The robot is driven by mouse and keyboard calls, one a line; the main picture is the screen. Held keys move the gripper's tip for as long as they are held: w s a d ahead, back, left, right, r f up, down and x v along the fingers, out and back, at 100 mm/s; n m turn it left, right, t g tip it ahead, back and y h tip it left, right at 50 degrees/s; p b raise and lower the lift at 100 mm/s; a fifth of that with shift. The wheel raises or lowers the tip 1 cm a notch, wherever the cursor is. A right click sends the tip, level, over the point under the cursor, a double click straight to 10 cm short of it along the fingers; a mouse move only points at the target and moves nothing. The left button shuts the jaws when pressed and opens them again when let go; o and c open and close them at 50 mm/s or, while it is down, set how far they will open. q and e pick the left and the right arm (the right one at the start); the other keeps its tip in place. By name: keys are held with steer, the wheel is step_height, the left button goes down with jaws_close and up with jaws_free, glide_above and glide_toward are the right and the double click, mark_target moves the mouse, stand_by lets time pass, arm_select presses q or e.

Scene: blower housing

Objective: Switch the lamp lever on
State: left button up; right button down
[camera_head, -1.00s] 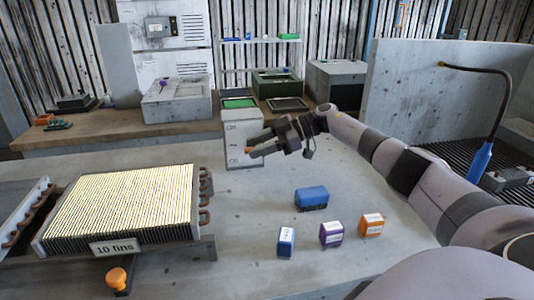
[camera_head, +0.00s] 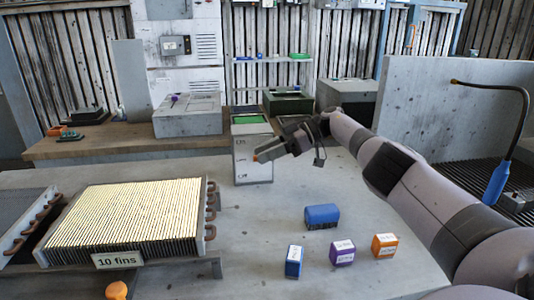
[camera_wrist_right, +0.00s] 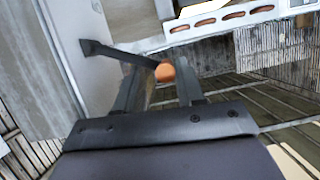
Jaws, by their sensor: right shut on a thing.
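The lamp lever's orange knob (camera_head: 256,157) shows at the front of a pale box with a green top (camera_head: 253,170). In the right wrist view the lever is a dark bar ending in the orange knob (camera_wrist_right: 165,72), reaching from a grey face. My right gripper (camera_head: 263,154) is shut on the lever, with the knob between its fingertips. The fingers hide part of the lever in the head view. A gooseneck lamp with a blue handle (camera_head: 497,182) stands at the far right; no glow shows at its tip. My left gripper is out of view.
A finned block (camera_head: 125,215) labelled "10 fins" sits at the left of the table. Blue (camera_head: 322,216), purple (camera_head: 342,252) and orange (camera_head: 384,245) boxes stand at the front right. A grey panel (camera_head: 440,105) rises behind my right arm.

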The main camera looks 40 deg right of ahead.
steer(key=shift+d+f, duration=0.3)
steer(key=shift+f, duration=0.05)
steer(key=c, duration=1)
jaws_free()
steer(key=o, duration=0.5)
steer(key=shift+w+f, duration=0.15)
steer(key=shift+c, duration=0.2)
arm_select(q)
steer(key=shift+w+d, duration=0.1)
arm_select(e)
steer(key=shift+d, duration=0.1)
steer(key=shift+r, duration=0.3)
